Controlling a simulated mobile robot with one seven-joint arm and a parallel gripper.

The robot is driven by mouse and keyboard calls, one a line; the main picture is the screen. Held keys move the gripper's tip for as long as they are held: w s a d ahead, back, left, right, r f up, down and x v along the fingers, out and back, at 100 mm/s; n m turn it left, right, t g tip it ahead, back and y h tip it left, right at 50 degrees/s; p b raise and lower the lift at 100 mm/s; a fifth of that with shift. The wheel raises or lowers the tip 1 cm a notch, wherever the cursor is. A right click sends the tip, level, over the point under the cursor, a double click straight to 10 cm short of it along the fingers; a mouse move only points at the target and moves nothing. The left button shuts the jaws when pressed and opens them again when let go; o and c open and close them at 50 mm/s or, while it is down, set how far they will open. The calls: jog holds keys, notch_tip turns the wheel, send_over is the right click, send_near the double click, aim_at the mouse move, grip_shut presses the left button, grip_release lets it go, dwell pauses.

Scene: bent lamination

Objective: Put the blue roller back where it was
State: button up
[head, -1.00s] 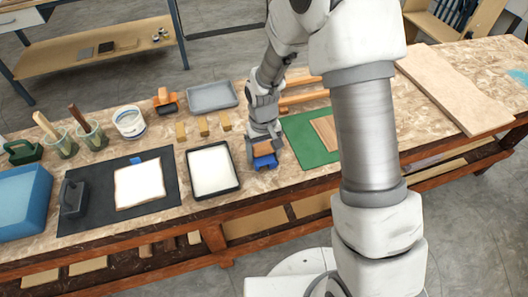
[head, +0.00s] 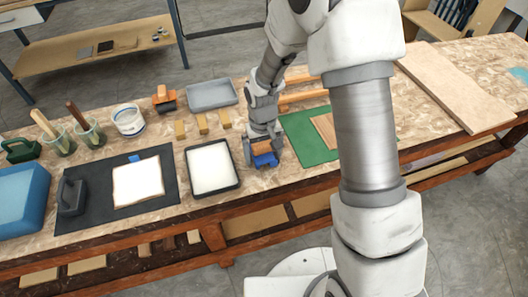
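The blue roller (head: 265,160) has an orange-brown upper part and is at the table's front edge side, between the white-filled black tray (head: 238,183) and the green mat (head: 300,150). My gripper (head: 263,147) points down over it, with a finger on each side of the orange-brown part. I cannot tell whether the fingers press on it, or whether the roller touches the table. A second roller, black with an orange top (head: 164,98), stands farther back on the left.
An empty grey tray (head: 212,95) and several small wooden blocks (head: 202,124) lie behind. A black mat (head: 95,212) with a white sheet (head: 137,182) is left. A wooden board (head: 322,131) lies on the green mat. My arm hides part of the right side.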

aim_at(263, 144)
notch_tip(263, 144, up, 14)
jog(key=shift+f+p, duration=0.2)
jog(key=shift+p, duration=0.75)
jog(key=s+d+r+m+t, duration=0.1)
jog(key=s+d+r, duration=0.2)
jog(key=r, duration=0.3)
jog(key=s+d+r+t, duration=0.1)
jog(key=s+d+r, duration=0.25)
jog(key=r, duration=0.25)
jog(key=s+d+r+m+t, duration=0.1)
jog(key=s+d+r, duration=0.2)
jog(key=s, duration=0.3)
jog(key=s+d+r+m+t, duration=0.1)
jog(key=s+d+r+t, duration=0.1)
jog(key=s, duration=0.4)
jog(key=shift+d+r+t, duration=0.3)
jog(key=shift+d+r, duration=0.1)
jog(key=shift+r, duration=0.35)
